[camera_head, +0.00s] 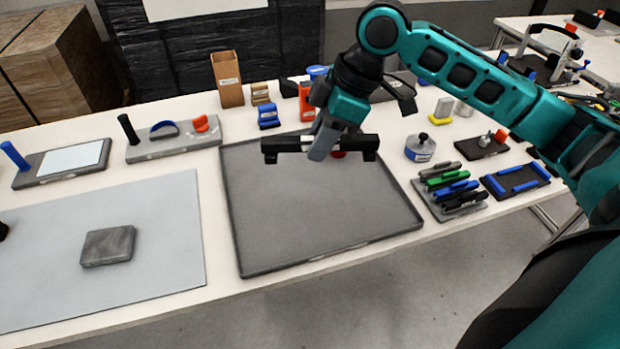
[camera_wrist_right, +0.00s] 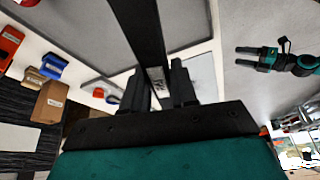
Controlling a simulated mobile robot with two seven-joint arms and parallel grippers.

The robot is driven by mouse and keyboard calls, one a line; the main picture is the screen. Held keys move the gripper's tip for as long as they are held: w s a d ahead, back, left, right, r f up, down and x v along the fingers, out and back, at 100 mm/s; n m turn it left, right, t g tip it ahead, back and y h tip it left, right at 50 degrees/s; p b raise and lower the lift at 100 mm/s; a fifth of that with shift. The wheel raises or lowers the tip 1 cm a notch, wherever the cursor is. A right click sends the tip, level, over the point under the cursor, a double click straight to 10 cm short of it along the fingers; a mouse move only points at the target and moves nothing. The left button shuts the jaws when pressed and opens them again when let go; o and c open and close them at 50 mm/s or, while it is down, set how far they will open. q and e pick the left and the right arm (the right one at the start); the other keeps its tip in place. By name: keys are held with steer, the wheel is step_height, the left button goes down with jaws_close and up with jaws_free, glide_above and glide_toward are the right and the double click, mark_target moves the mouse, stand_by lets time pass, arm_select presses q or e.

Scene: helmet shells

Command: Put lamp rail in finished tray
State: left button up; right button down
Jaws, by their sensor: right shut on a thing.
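The lamp rail (camera_head: 290,144) is a black bar with a short foot at each end and a small white label. My right gripper (camera_head: 322,145) is shut on it near its middle and holds it level above the far part of a large dark grey tray (camera_head: 320,262). In the right wrist view the rail (camera_wrist_right: 146,35) runs up between the fingers (camera_wrist_right: 160,88). The tray has a low rim and its visible floor is bare; no label on it can be read. My left gripper (camera_wrist_right: 242,57) shows in the right wrist view with its fingers apart and nothing between them.
A pale mat (camera_head: 165,260) with a grey block (camera_head: 108,246) lies left of the tray. A rack of coloured clips (camera_head: 452,192) stands close at its right. Behind it are a brown box (camera_head: 227,80), blue blocks and an orange-red bin. A red thing (camera_head: 339,154) shows below the rail.

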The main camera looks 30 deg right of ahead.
mark_target(316, 216)
steer(key=r+n, duration=0.1)
steer(key=d+r+n+g, duration=0.1)
steer(key=shift+r+n, duration=0.35)
steer(key=shift+n, duration=0.05)
steer(key=shift+d+f, duration=0.1)
steer(key=shift+f, duration=0.15)
step_height(316, 216, down, 20)
steer(key=shift+r+b, duration=0.25)
steer(key=shift+b, duration=0.9)
steer(key=c, duration=0.9)
jaws_free()
steer(key=shift+r, duration=0.1)
steer(key=p+v, duration=0.1)
steer(key=v, duration=1.1)
steer(key=shift+w+d, duration=0.1)
steer(key=shift+d, duration=0.1)
